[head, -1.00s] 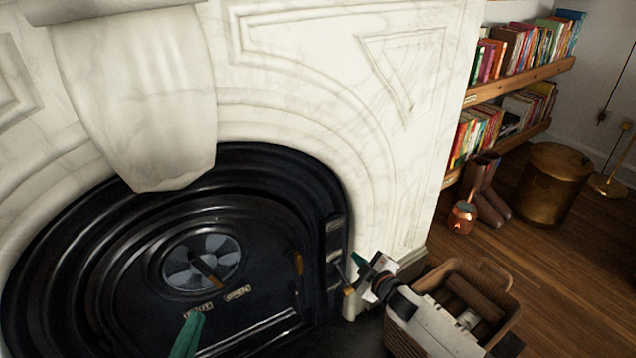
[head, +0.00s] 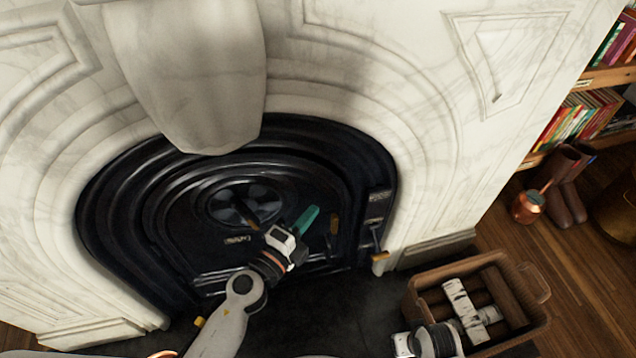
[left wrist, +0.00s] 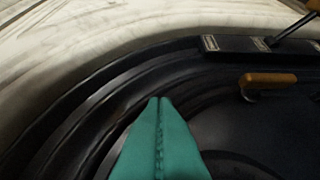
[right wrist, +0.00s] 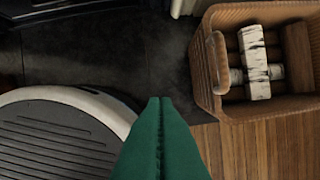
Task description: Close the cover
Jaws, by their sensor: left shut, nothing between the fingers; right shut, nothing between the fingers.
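The black fireplace cover (head: 185,225) sits within the dark arch, with a round fan-shaped vent (head: 228,205) and a small wooden handle (head: 334,224) at its right. The handle also shows in the left wrist view (left wrist: 268,78). I cannot tell whether the cover is fully closed. My left gripper (head: 312,212), with green fingers, is shut and empty in front of the cover's right part, left of the handle. In the left wrist view its tips (left wrist: 160,100) point at the dark rings. My right gripper (right wrist: 160,100) is shut and empty above the floor, away from the cover.
A lever with a wooden grip (head: 379,256) projects at the arch's right side. A wicker basket of logs (head: 535,318) stands on the floor at the right, near my right arm. A copper pot (head: 527,207) and boots (head: 566,190) stand beyond. White marble (head: 350,70) surrounds the arch.

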